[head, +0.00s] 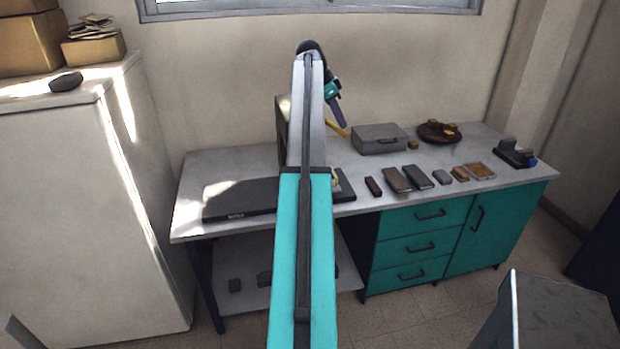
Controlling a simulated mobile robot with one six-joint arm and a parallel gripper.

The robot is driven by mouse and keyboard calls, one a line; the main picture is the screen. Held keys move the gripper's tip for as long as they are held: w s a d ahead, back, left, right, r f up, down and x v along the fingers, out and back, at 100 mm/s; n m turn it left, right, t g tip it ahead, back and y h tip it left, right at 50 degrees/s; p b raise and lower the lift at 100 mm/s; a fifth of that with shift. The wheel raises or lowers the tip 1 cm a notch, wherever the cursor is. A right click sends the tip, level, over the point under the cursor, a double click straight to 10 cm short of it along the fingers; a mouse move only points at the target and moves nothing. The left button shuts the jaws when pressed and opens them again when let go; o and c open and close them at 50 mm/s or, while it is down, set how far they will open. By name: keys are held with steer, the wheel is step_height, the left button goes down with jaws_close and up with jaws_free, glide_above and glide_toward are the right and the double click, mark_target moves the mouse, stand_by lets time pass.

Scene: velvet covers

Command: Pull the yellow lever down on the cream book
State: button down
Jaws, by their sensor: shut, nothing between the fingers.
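The yellow lever (338,129) shows just right of my arm, slanting down to the right above the back of the worktable. The body it belongs to seems to be the upright piece (283,122), with a pale top edge and a dark side, mostly hidden behind my arm. I cannot make out for sure that it is the cream book. My gripper (342,122) points down, with its purple fingers shut and empty. Its tip appears right at the lever, just above it; I cannot tell whether they touch.
A grey case (380,138) stands right of the lever, with a round brown tray (440,133) beyond. Several small blocks and books, including a brown book (397,180), line the front. A dark flat slab (240,198) lies at left. The table's back left is clear.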

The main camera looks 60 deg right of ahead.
steer(key=shift+s+a+r+p, duration=0.1)
steer(key=shift+r+p, duration=0.75)
steer(key=shift+r, duration=1.5)
step_height(320, 180, up, 4)
steer(key=shift+p, duration=0.85)
